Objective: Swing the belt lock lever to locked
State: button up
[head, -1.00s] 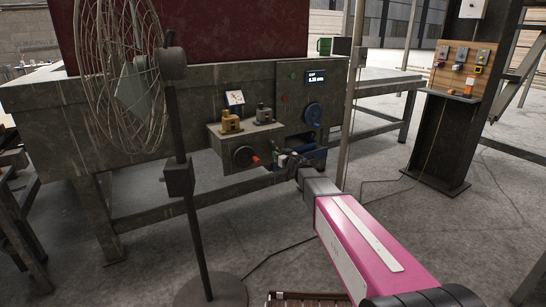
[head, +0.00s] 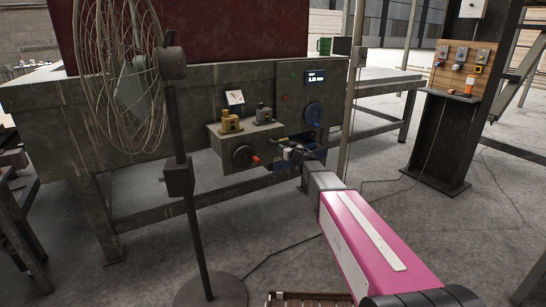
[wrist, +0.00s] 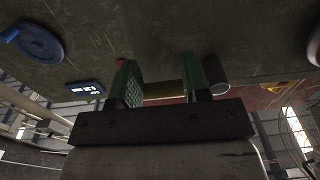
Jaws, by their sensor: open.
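My gripper (head: 287,149) is in front of the grey machine's front panel (head: 292,84), below the blue handwheel (head: 313,114). In the wrist view my gripper (wrist: 162,82) has its two green-padded fingers apart. A yellowish-brown bar (wrist: 165,88) shows in the gap between them. I cannot tell whether it is the belt lock lever or touches the fingers. A dark cylinder (wrist: 217,76) with a pale end shows just right of the right finger. In the head view the gripper hides much of the place in front of it, and I cannot make out the lever clearly.
A black handwheel (head: 243,156) with an orange knob is left of my gripper. A lit display (head: 316,77) is above. A caged fan (head: 122,85) stands at left, and a thin pole (head: 349,110) at right.

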jog(key=v, duration=0.7)
dwell(0.3)
jog(key=shift+s, duration=0.1)
jog(key=s+d+f+m+g+h, duration=0.2)
jog(key=s+d+f+m+h, duration=0.3)
jog(key=d, duration=0.4)
jog(key=s+d+f+m+g+h, duration=0.2)
jog(key=s+d+f+m+h, duration=0.1)
jog(key=s+d+f+h, duration=0.45)
jog(key=s+f+g, duration=0.2)
jog(key=s+g, duration=0.1)
jog(key=s, duration=0.4)
jog(key=s+f+g+y, duration=0.1)
jog(key=s+f+g, duration=0.2)
jog(key=s, duration=0.4)
jog(key=s+f+n+g+y, duration=0.1)
jog(key=s+f+g, duration=0.1)
jog(key=s+g, duration=0.3)
jog(key=shift+s, duration=1.15)
jog(key=shift+f+y, duration=0.15)
jog(key=shift+y, duration=0.1)
